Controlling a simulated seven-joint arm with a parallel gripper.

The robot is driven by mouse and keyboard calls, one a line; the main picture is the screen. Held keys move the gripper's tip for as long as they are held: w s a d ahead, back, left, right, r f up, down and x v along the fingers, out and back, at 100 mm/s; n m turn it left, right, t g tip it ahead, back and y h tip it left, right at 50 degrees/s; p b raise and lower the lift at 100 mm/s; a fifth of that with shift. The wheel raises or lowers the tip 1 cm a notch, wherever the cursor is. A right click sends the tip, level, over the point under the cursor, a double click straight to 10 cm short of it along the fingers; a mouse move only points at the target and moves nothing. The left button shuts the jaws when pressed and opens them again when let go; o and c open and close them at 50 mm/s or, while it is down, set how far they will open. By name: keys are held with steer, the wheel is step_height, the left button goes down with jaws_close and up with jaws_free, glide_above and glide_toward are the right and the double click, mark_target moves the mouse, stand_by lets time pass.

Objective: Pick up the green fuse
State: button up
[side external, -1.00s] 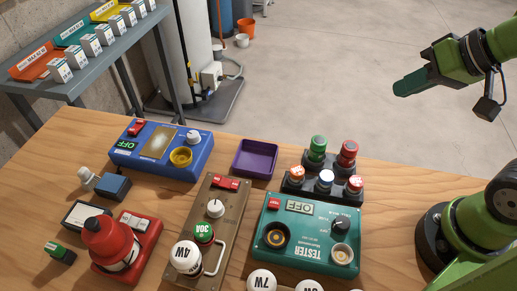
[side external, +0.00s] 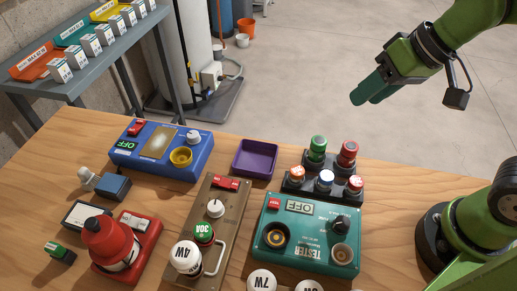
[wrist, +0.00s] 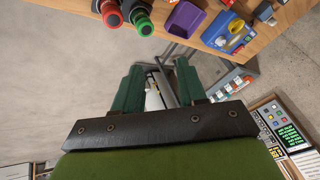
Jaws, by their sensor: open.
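A green fuse (side external: 318,143) stands upright in the back row of a dark fuse rack (side external: 294,186), beside a red fuse (side external: 348,148). Another green-topped fuse, marked 30A (side external: 204,234), sits in the brown panel. My gripper (side external: 366,97) is open and empty, high above and to the right of the rack, its fingers pointing down and left. In the wrist view, its two green fingers (wrist: 158,85) stand apart with nothing between them. The rack's green fuse (wrist: 143,24) shows at the top of that view, ahead of the left finger.
A purple tray (side external: 275,159) lies left of the rack. A green tester (side external: 267,258), a brown panel (side external: 197,212), a blue box (side external: 121,156) and a red bottle (side external: 107,243) stand around the wooden table. The air around the gripper is clear.

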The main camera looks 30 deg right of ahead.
steer(key=w+a+n+g, duration=0.2)
steer(key=w+a+n, duration=0.1)
steer(key=a, duration=0.6)
steer(key=n+g+h, duration=0.2)
steer(key=g+h, duration=0.1)
glide_above(202, 229)
steer(key=f, duration=1.1)
steer(key=shift+w+a, duration=0.15)
steer(key=shift+w, duration=0.05)
steer(key=shift+s+f, duration=0.2)
steer(key=shift+f, duration=2.7)
steer(key=c, duration=0.7)
steer(key=shift+r, duration=0.15)
